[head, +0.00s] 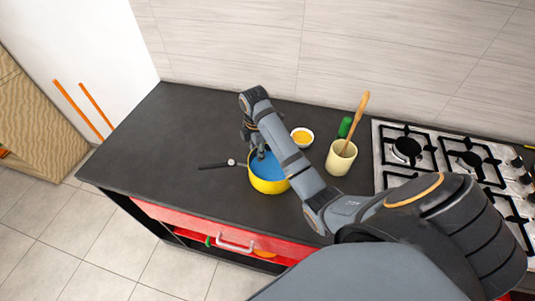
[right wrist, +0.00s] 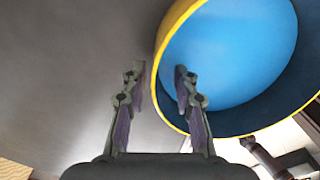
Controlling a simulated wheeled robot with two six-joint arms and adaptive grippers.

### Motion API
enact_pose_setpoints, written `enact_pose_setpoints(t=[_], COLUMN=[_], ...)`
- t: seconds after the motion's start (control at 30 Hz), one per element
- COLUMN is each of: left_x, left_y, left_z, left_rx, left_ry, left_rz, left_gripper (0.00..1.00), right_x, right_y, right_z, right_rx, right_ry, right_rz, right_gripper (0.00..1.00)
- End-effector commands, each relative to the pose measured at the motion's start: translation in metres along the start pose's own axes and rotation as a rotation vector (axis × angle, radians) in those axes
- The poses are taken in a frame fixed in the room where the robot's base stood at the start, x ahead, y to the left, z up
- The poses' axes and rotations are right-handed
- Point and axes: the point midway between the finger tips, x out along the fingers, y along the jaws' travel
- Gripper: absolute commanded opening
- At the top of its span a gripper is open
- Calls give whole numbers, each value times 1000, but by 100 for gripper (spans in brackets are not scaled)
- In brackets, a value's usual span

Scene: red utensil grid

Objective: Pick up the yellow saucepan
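The yellow saucepan (head: 270,186) stands upright on the dark counter, with a blue inside and a dark handle (head: 214,165) pointing left. My right gripper (head: 256,152) reaches down at the pan's back left rim, its tips partly hidden in the head view. In the right wrist view the saucepan's yellow rim (right wrist: 160,58) passes between the two fingers of my right gripper (right wrist: 160,78). One finger is outside the wall and the other is over the blue inside. The fingers are apart, with gaps visible beside the rim. My left gripper is not in view.
A small bowl with yellow contents (head: 302,136), a green object (head: 345,127) and a cream cup (head: 338,162) holding a wooden utensil (head: 357,118) stand right of the pan. A gas stove (head: 384,152) is farther right. The counter's left part (head: 150,150) is clear.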

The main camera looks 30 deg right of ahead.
Motion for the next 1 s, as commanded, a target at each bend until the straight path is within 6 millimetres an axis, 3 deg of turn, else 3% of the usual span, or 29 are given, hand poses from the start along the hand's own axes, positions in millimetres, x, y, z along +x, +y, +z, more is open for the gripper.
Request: enact_pose_setpoints(t=[0.2,0.43,1.0], left_x=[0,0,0], left_y=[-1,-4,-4], left_z=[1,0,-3], left_rx=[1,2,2], left_ry=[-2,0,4], left_rz=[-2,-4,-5], left_gripper=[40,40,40], right_x=[2,2,0], right_y=[0,0,1], right_z=[0,0,0], right_rx=[0,0,0], right_ry=[0,0,-1], right_rz=[2,2,5], right_gripper=[29,0,0])
